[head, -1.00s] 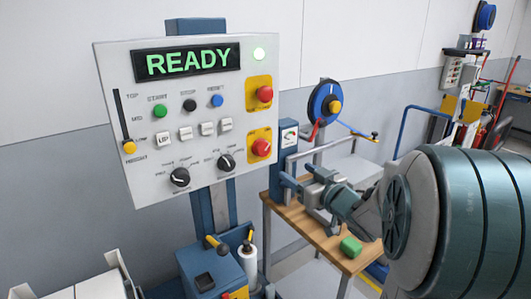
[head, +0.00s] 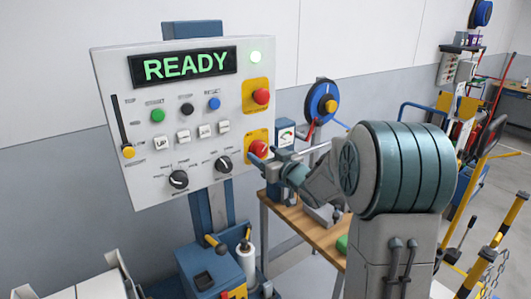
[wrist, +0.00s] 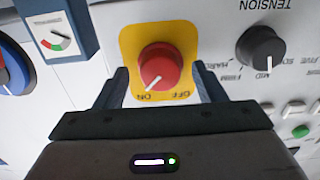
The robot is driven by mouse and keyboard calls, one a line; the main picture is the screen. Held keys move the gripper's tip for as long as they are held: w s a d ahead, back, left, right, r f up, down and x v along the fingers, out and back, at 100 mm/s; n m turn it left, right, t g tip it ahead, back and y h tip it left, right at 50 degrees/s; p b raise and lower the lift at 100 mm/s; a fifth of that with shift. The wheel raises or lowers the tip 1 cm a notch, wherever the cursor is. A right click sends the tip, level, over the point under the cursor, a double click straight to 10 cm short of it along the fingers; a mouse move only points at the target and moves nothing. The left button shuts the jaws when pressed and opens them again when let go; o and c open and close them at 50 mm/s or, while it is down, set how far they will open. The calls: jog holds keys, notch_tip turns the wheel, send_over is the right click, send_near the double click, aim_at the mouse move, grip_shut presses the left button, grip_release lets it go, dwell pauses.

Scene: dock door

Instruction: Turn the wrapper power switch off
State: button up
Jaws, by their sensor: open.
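The wrapper power switch is a red rotary knob (head: 258,148) on a yellow plate at the lower right of the control panel. In the wrist view the knob (wrist: 161,66) shows upside down, and its white pointer is at the ON label. The OFF label (wrist: 167,95) is beside ON. My gripper (head: 268,160) is at the panel's lower right edge, in front of the switch. In the wrist view its open fingers (wrist: 161,78) are on either side of the knob, with gaps between. Whether the fingertips reach the knob's depth is unclear.
Another red button (head: 261,97) sits above the switch. The black tension dial (wrist: 261,47) is close by. A gauge box (head: 283,136) stands right of the panel.

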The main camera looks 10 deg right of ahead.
jog(key=shift+w, duration=0.2)
jog(key=c, duration=1)
